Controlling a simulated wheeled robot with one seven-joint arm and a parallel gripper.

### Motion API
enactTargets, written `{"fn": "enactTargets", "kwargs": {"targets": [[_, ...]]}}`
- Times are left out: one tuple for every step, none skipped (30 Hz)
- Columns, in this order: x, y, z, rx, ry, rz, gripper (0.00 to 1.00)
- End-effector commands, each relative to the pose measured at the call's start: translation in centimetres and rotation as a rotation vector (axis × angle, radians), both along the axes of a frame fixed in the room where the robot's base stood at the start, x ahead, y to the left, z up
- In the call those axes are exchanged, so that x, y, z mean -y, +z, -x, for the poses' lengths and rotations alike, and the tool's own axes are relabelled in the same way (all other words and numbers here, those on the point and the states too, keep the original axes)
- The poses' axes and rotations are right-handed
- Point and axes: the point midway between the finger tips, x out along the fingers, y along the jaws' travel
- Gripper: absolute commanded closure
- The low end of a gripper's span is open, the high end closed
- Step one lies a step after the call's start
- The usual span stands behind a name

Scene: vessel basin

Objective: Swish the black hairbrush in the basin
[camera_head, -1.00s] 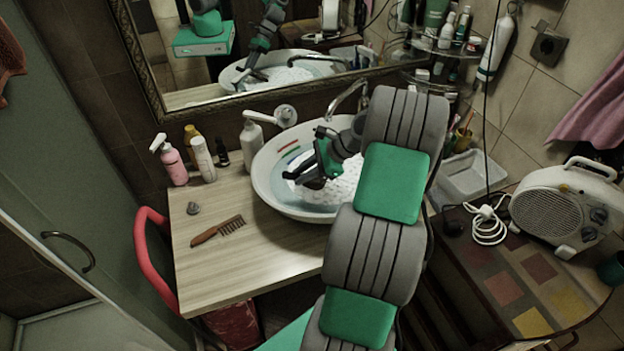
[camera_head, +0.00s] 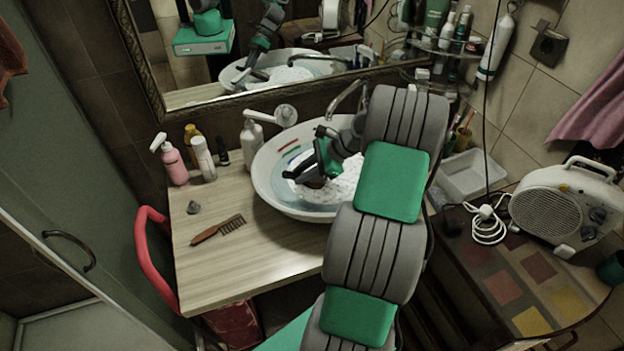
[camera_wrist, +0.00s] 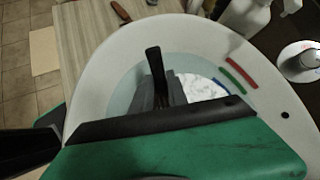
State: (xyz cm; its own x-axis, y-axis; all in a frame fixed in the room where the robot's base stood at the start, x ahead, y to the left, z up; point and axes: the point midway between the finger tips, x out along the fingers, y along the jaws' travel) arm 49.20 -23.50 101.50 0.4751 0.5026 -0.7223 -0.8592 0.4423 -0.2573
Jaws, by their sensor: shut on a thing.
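The white basin (camera_head: 262,182) stands at the table's back right corner. It holds bluish water and white foam (camera_head: 345,184), and coloured bars mark its inner wall. My gripper (camera_head: 314,172) is low inside the basin, above the foam and water. In the wrist view, a black handle, part of the black hairbrush (camera_wrist: 154,62), sticks up between the grey fingers (camera_wrist: 161,95), which are shut on it. The brush's lower part is hidden by my gripper, and I cannot tell how deep it reaches. The basin rim (camera_wrist: 90,85) curves around it.
A tap (camera_head: 350,98) arches over the basin's back. The front left tabletop is clear.

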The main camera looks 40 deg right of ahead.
Motion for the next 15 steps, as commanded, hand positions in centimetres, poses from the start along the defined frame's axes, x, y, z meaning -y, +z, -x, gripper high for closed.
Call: {"fn": "enactTargets", "kwargs": {"targets": [[0.0, 0.0, 0.0, 0.0, 0.0, 0.0, 1.0], [0.0, 0.0, 0.0, 0.0, 0.0, 0.0, 1.0], [0.0, 0.0, 0.0, 0.0, 0.0, 0.0, 1.0], [0.0, 0.0, 0.0, 0.0, 0.0, 0.0, 1.0], [0.0, 0.0, 0.0, 0.0, 0.0, 0.0, 1.0], [0.0, 0.0, 0.0, 0.0, 0.0, 0.0, 1.0], [0.0, 0.0, 0.0, 0.0, 0.0, 0.0, 1.0], [0.1, 0.0, 0.0, 0.0, 0.0, 0.0, 1.0], [0.2, 0.0, 0.1, 0.0, 0.0, 0.0, 1.0], [0.3, 0.0, 0.1, 0.0, 0.0, 0.0, 1.0], [0.4, 0.0, 0.1, 0.0, 0.0, 0.0, 1.0], [0.6, 0.0, 0.2, 0.0, 0.0, -0.001, 1.0], [0.7, 0.0, 0.2, 0.001, 0.0, -0.001, 1.0], [0.8, 0.0, 0.2, 0.001, -0.001, 0.0, 1.0], [1.0, 0.0, 0.3, 0.001, -0.001, 0.0, 1.0]]}}
